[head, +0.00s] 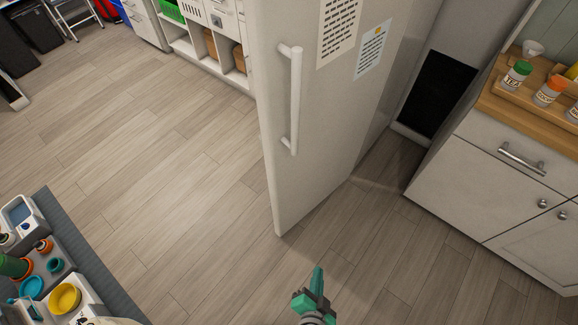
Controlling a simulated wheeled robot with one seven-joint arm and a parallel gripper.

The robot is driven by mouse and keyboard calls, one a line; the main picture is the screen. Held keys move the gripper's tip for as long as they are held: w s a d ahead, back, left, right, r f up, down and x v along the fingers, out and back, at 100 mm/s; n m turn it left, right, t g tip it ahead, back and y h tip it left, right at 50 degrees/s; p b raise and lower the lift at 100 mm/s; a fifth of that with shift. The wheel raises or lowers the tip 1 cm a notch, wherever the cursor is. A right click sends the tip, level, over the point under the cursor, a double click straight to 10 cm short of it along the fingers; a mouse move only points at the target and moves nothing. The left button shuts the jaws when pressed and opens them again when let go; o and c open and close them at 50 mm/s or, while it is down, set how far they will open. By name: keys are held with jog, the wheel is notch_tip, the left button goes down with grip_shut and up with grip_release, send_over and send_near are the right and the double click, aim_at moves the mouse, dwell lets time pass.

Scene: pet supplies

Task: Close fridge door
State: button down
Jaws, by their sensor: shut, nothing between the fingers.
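The white fridge door (310,150) stands tall in the middle of the head view, and its top is cut off. A long white vertical handle (294,100) is near its left edge. The door's lower left corner reaches over the floor. The fridge's inside does not show, and I cannot tell how wide the door stands open. My gripper (318,272), with teal fingers, is at the bottom centre, below and a little right of the door's lower corner. It is shut and empty, apart from the door and handle.
A white cabinet (485,185) with a wooden top and several jars stands at the right. A grey-edged surface (95,270) with colourful bowls is at the lower left. White shelving (180,40) is behind the door. The wooden floor left of the door is clear.

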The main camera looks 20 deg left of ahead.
jog(key=w+a+f+m+g+y, duration=0.1)
jog(key=w+a+f+m+y, duration=0.2)
jog(key=w, duration=0.5)
jog(key=n+g+y, duration=0.1)
jog(key=n+y, duration=0.2)
jog(key=y, duration=0.8)
send_near(282, 160)
jog(key=x, duration=0.6)
jog(key=shift+w+a+f, duration=0.15)
jog(key=shift+a, duration=0.05)
